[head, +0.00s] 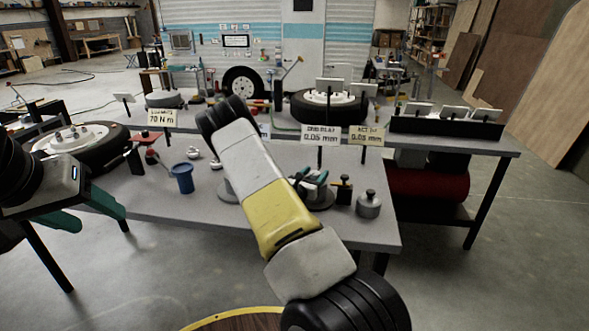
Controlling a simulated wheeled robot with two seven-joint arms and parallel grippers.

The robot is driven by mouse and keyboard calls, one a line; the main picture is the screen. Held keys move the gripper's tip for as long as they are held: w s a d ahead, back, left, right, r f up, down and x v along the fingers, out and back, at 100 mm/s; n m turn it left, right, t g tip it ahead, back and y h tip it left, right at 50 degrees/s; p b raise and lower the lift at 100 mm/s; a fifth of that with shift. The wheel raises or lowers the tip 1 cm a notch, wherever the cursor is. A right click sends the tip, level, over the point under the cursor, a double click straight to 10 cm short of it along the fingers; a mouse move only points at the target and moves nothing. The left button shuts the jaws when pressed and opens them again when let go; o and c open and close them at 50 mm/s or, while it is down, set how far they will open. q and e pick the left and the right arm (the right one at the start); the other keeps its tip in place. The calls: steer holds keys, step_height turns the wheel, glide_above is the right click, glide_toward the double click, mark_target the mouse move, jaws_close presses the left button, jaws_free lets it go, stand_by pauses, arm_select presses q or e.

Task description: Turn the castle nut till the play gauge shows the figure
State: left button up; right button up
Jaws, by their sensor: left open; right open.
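My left gripper (97,202) is open and empty at the left edge, with its green fingers in front of the bench, far from the hub. My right arm crosses the middle of the view, its hand mostly hidden behind it. The green fingertips of my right gripper (310,180) show open just over a dark round hub-like piece (318,200) on the bench. The castle nut cannot be made out there. A sign (320,133) on a post behind it seems to read end play 0.05 mm. A second sign (367,135) beside it gives a mm figure, too small to read surely.
Wheels lie at left (82,143) and behind (325,105). A sign (162,117) reads 70 N m. The bench's front left is clear.

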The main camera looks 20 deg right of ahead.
mark_target(313, 176)
steer(key=v, duration=0.7)
steer(key=shift+s+a, duration=0.25)
steer(key=shift+a, duration=0.05)
steer(key=s+d+r+m+g+y, duration=0.1)
steer(key=s+r+m+g, duration=0.5)
steer(key=s+m, duration=0.25)
steer(key=s+d+r+m+g+y, duration=0.1)
steer(key=s+r+m+g, duration=0.45)
steer(key=s+m, duration=0.3)
steer(key=s+a+r+m+t+y, duration=0.2)
steer(key=s+a+r+m+y, duration=0.1)
steer(key=a, duration=0.4)
steer(key=s+a+r+m+t+y, duration=0.2)
steer(key=s+a+r+y, duration=0.4)
steer(key=a, duration=0.2)
steer(key=s+a+r+m+t+y, duration=0.2)
steer(key=s+a+r+m+y, duration=0.1)
steer(key=a, duration=0.5)
step_height(313, 176, up, 2)
steer(key=shift+s+r+m+y, duration=0.2)
steer(key=shift+s+m+y, duration=0.1)
steer(key=shift+s+y, duration=0.65)
